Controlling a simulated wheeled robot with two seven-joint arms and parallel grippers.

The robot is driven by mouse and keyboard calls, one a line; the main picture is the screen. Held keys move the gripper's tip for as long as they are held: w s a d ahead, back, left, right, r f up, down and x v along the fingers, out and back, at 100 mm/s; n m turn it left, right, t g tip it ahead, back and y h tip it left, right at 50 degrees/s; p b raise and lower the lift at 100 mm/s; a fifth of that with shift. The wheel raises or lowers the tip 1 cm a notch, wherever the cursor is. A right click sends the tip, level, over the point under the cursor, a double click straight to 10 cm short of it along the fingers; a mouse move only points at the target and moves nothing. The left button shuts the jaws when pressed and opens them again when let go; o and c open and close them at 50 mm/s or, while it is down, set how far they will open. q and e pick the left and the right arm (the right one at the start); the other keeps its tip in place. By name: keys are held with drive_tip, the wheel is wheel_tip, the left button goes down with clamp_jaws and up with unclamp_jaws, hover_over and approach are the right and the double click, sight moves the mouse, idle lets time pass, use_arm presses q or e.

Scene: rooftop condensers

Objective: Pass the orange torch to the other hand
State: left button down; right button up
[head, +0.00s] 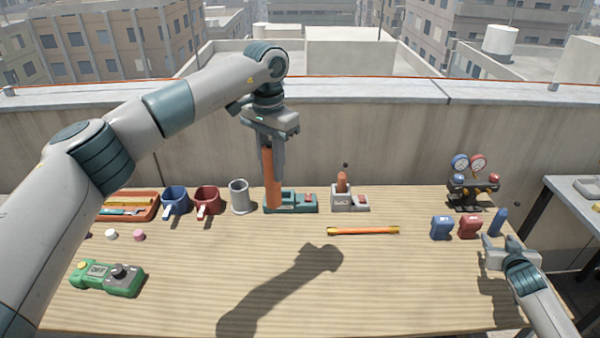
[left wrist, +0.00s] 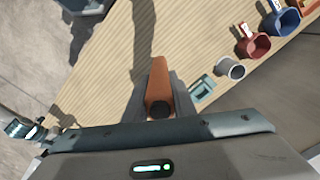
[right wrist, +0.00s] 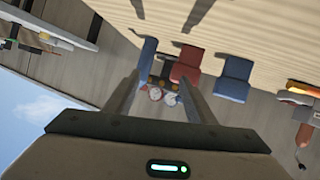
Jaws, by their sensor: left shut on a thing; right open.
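The orange torch (head: 272,182) hangs upright from my left gripper (head: 270,140), which is shut on its upper part. In the left wrist view the torch (left wrist: 158,85) shows between the two fingers. In the head view its lower end overlaps the left part of a teal holder (head: 304,200); I cannot tell whether it touches it. My right gripper (head: 497,250) is open and empty, low over the table's right end. In the right wrist view its fingers (right wrist: 155,95) are spread apart with nothing between them. The two grippers are far apart.
A grey holder with an orange-handled tool (head: 342,182) and an orange rod (head: 363,230) lie right of the torch. Cups (head: 207,200) stand left. Blue (head: 442,228) and red blocks and a gauge set (head: 472,185) are near my right gripper. The table's front middle is clear.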

drive_tip(key=w+a+r+n+t+y, duration=0.1)
drive_tip(key=w+a+r+n+y, duration=0.2)
drive_tip(key=a, duration=0.7)
drive_tip(key=w+a+r+y, duration=0.2)
drive_tip(key=a+r+y, duration=0.15)
drive_tip(key=a, duration=0.75)
drive_tip(key=w+a+r+n+t+y, duration=0.1)
drive_tip(key=w+a+r+n+y, duration=0.2)
drive_tip(key=a, duration=0.7)
drive_tip(key=s+a+r+n+g+y, duration=0.1)
drive_tip(key=s+a+r+n+y, duration=0.1)
drive_tip(key=a+r, duration=0.4)
drive_tip(key=s+a+r+n+g+y, duration=0.1)
drive_tip(key=s+a+r+y, duration=0.3)
drive_tip(key=a, duration=0.8)
drive_tip(key=s+a+r+n+g+y, duration=0.1)
drive_tip(key=s+a+r+n+y, duration=0.2)
drive_tip(key=a+r, duration=0.5)
drive_tip(key=shift+a, duration=0.85)
drive_tip(key=shift+w+a+r, duration=0.1)
drive_tip(key=shift+w, duration=0.1)
drive_tip(key=x, duration=1.1)
drive_tip(key=shift+w+a, duration=0.2)
drive_tip(key=shift+a, duration=0.15)
